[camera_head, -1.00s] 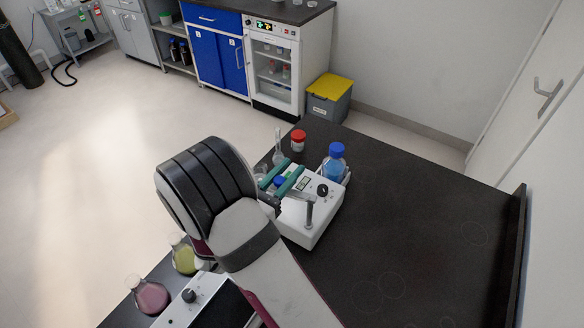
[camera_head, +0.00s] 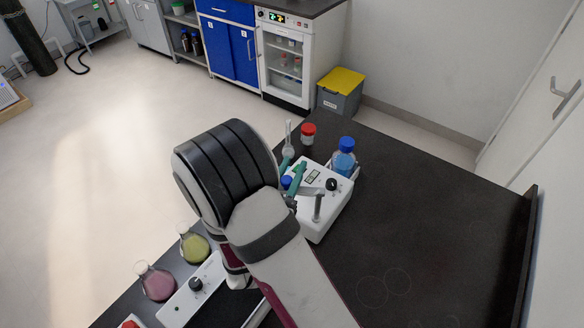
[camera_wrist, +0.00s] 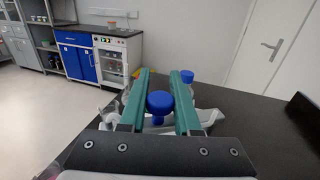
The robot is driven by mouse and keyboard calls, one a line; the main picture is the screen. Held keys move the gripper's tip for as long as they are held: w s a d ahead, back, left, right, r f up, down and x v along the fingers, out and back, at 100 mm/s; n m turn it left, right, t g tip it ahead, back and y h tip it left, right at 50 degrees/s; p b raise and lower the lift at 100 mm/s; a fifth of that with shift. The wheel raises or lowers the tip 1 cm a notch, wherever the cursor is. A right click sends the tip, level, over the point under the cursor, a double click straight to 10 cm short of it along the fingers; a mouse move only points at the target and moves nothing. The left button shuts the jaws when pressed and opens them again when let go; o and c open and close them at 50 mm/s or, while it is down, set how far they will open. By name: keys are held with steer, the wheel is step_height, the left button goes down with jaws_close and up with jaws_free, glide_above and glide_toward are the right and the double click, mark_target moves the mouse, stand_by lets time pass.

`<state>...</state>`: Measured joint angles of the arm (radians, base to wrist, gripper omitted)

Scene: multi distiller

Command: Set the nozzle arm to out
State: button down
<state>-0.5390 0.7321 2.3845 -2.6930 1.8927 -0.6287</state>
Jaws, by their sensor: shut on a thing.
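A white device (camera_head: 325,222) with a small display and a black dial stands on the dark bench. A grey nozzle arm (camera_head: 309,190) runs across its top from a short post. A blue knob (camera_head: 286,182) shows at the arm's end, partly hidden by my gripper (camera_head: 295,163). In the wrist view the blue knob (camera_wrist: 160,103) on its stem sits between the two teal fingers of my gripper (camera_wrist: 160,73), which is shut on it. Part of the grey arm (camera_wrist: 208,116) shows right of the fingers. My wrist hides the device's left side.
A blue-capped bottle (camera_head: 344,158) stands behind the device on the right. A red-lidded jar (camera_head: 308,133) and a glass vessel (camera_head: 288,137) stand behind it. Pink (camera_head: 158,284) and yellow (camera_head: 194,246) flasks stand at the lower left. The bench at right is clear.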

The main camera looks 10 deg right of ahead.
steer(key=c, duration=0.6)
jaws_free()
steer(key=v, duration=1.6)
steer(key=shift+d, duration=0.1)
